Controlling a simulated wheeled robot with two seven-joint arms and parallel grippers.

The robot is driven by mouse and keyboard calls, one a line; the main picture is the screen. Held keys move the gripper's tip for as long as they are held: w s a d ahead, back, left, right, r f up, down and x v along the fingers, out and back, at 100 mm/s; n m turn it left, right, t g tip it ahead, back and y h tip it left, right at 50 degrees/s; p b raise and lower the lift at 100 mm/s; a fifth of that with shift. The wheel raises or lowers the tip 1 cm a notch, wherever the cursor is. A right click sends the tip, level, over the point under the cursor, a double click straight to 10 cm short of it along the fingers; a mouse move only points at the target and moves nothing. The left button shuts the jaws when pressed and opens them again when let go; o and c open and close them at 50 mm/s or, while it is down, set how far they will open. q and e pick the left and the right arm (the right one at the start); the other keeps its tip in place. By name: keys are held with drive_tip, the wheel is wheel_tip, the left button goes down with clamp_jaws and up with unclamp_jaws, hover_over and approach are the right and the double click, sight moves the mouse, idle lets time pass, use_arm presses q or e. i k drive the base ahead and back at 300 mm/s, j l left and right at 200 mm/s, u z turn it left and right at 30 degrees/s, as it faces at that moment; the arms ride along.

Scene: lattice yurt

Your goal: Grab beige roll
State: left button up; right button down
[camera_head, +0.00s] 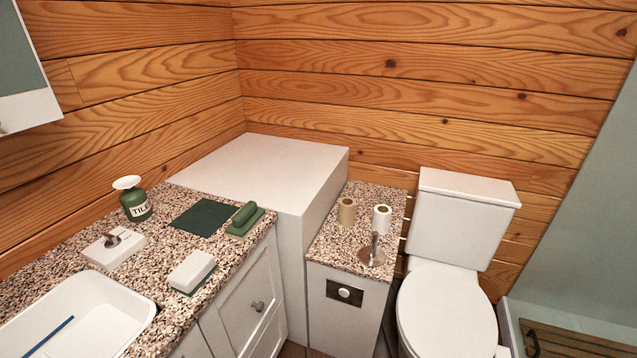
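The beige roll (347,212) stands upright on the speckled stone top (334,244) of a narrow cabinet between the white box and the toilet. A white roll (382,218) stands just to its right on the same top, with a small gap between them. A metal holder with a round base and upright post (372,257) stands in front of the white roll, and its post overlaps the roll's lower part in the picture. The beige roll is fully visible. Neither of my grippers can be made out in the head view.
A large white box (265,165) rises left of the narrow cabinet. The toilet (447,310) is close on the right. The left counter holds a sink (140,318), a green bottle (135,203), a white block (191,271) and a green brush-like item (245,218).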

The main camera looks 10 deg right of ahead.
sight(347, 212)
drive_tip(key=i+l+z, duration=0.1)
drive_tip(key=i+z, duration=0.15)
drive_tip(key=z, duration=0.15)
drive_tip(key=i+z, duration=0.2)
drive_tip(key=z, duration=0.2)
drive_tip(key=i+j+z, duration=0.1)
drive_tip(key=i+z, duration=0.15)
drive_tip(key=z, duration=0.2)
